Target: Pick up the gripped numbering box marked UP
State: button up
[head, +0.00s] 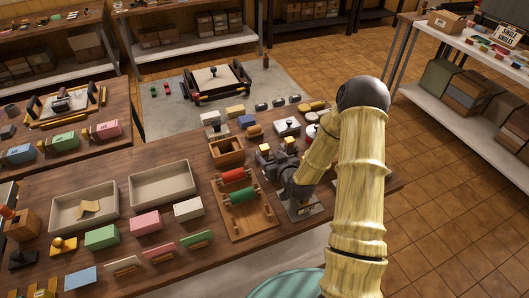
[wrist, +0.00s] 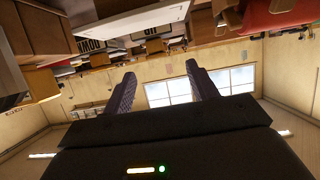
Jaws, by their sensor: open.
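My gripper (head: 281,163) is over the right part of the bench, just right of the wooden roller frame. In the wrist view its two dark fingers (wrist: 160,69) are apart with nothing between them. My arm hides part of the bench's right end.
The wooden frame (head: 247,217) carries red and green rollers. An open wooden box (head: 227,151) stands behind it. Two beige trays, left (head: 84,208) and right (head: 161,184), and several coloured blocks fill the left side. A dark-cornered press (head: 217,80) stands on a grey mat behind.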

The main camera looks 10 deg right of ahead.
aim_at(266, 149)
jog(key=shift+x, duration=1.35)
jog(key=shift+p, duration=0.3)
jog(key=x, duration=0.1)
jog(key=p+x, duration=0.1)
jog(key=x, duration=0.1)
jog(key=p+x, duration=0.1)
jog(key=shift+w+d, duration=0.25)
jog(key=shift+w+f, duration=0.2)
jog(key=shift+w, duration=0.2)
grip_shut()
